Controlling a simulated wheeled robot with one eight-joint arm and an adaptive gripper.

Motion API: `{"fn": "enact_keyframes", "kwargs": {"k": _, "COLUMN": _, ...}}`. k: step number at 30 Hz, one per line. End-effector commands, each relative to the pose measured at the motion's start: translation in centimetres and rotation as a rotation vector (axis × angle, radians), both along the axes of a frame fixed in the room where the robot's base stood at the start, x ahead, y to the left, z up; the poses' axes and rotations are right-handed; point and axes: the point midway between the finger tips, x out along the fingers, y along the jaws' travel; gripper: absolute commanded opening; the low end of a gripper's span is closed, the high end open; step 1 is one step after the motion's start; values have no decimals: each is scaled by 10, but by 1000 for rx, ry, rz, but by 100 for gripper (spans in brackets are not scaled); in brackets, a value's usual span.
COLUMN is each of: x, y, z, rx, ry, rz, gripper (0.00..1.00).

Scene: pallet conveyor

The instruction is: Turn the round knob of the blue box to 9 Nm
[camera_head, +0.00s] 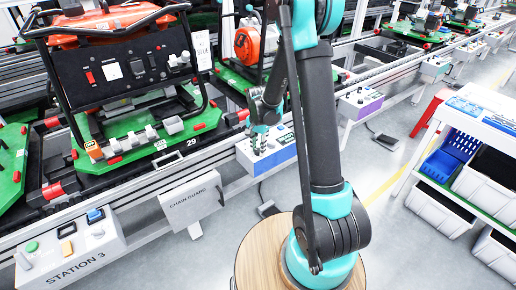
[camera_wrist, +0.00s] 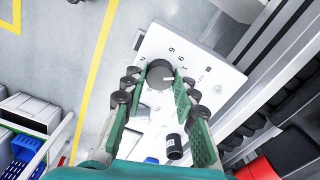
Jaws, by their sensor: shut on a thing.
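The blue box (camera_head: 276,159) stands at the conveyor's near side in the head view, with a white top and a blue front panel. In the wrist view its white top (camera_wrist: 207,68) carries printed numbers, among them a 6 and a 9. The dark round knob (camera_wrist: 160,74) has a light mark on its face; its exact setting cannot be read. My gripper (camera_wrist: 160,80) is shut on the knob, with a green finger at each side. In the head view my gripper (camera_head: 262,128) is over the box top and hides the knob.
A black cylinder (camera_wrist: 174,146) stands on the box top beside the right finger. A chain guard (camera_head: 191,201) and the Station 3 panel (camera_head: 70,256) are to the left. A purple-fronted box (camera_head: 360,103) is to the right. A framed machine (camera_head: 125,70) sits on a green pallet behind.

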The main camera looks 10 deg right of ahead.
Motion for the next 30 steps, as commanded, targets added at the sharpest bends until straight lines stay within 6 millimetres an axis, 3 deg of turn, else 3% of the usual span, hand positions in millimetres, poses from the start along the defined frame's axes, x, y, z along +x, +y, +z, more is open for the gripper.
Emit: {"fn": "enact_keyframes", "kwargs": {"k": 30, "x": 0, "y": 0, "z": 0, "rx": 0, "ry": 0, "rz": 498, "gripper": 0}}
